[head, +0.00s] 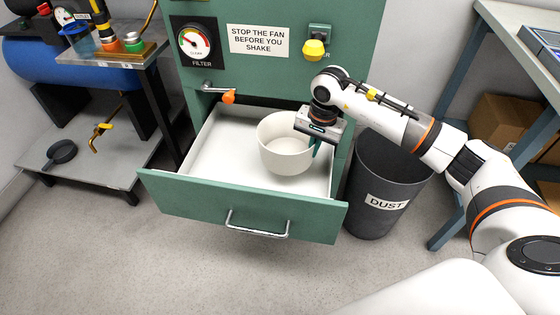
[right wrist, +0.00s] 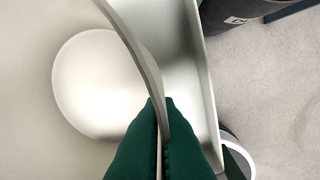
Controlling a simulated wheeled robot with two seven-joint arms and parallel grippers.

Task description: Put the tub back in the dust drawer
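The tub (head: 284,152) is a white round bowl, inside or just above the open dust drawer (head: 240,207) toward its right side. I cannot tell whether its base touches the drawer floor. The drawer has a green front and a white interior. My right gripper (head: 317,146) is shut on the tub's right rim. In the right wrist view the green fingers (right wrist: 161,125) pinch the rim, and the tub's round inside (right wrist: 98,85) shows to the left. My left gripper is not in view.
The grey dust bin (head: 385,185) stands right of the drawer. The green cabinet above bears a filter gauge (head: 195,41), a sign (head: 258,41) and a yellow knob (head: 314,49). An orange-tipped lever (head: 228,96) hangs above the drawer's back. A workbench (head: 515,45) stands at the right.

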